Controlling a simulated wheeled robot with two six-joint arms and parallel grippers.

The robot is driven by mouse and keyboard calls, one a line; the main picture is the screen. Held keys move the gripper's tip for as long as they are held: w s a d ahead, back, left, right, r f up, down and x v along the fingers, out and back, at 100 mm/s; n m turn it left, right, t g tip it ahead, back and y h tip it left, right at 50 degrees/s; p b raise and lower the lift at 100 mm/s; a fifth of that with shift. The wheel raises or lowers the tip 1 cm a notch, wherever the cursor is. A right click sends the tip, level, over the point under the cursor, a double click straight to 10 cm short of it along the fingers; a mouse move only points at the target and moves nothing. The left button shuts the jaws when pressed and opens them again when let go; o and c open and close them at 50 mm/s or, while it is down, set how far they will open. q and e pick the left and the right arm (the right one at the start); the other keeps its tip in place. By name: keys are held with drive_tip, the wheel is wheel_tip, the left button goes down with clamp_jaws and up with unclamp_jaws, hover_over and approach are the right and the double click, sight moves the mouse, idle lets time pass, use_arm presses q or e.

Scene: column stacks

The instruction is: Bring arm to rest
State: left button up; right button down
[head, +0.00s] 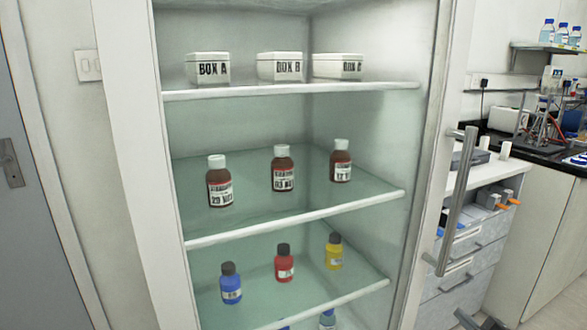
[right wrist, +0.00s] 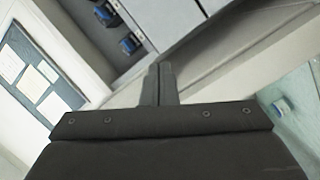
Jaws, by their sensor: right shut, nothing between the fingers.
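My right gripper (right wrist: 158,84) shows in the right wrist view with its two grey fingers pressed together and nothing held between them. In the head view only a small dark part of it (head: 463,317) shows at the bottom edge, right of the open cabinet. It appears apart from the shelves and from the bottles. My left gripper is in neither view.
The cabinet's shelves hold white boxes (head: 281,67), brown bottles (head: 283,172) and coloured bottles (head: 284,266). A vertical metal handle (head: 460,195) stands right of the opening. Beyond it are drawers (head: 465,265) and a bench. A small blue-and-white item (right wrist: 282,106) shows in the wrist view.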

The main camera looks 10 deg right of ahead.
drive_tip(key=s+a+f+m+g+h, duration=0.2)
drive_tip(key=s+a+f+m+g, duration=0.25)
drive_tip(key=s+f, duration=0.55)
drive_tip(key=s+a+f+m+g+h, duration=0.35)
drive_tip(key=s+a+f+m, duration=0.2)
drive_tip(key=s+f, duration=0.4)
drive_tip(key=s+a+f+m+g+y, duration=0.2)
drive_tip(key=s+a+f+g, duration=0.2)
drive_tip(key=s+a, duration=0.45)
drive_tip(key=s+a+f+m+g+y, duration=0.15)
drive_tip(key=s+a+f+g, duration=0.25)
drive_tip(key=s+a, duration=0.45)
use_arm(q)
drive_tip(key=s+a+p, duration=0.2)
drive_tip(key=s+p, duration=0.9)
drive_tip(key=p, duration=0.6)
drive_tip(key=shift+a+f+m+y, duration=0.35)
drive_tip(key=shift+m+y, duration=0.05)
use_arm(e)
drive_tip(key=s+d, duration=0.4)
drive_tip(key=s, duration=0.8)
drive_tip(key=shift+d+f+n, duration=0.15)
drive_tip(key=shift+f+n, duration=0.05)
drive_tip(key=shift+n, duration=0.25)
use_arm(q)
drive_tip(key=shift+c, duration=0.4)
use_arm(e)
drive_tip(key=shift+s, duration=0.1)
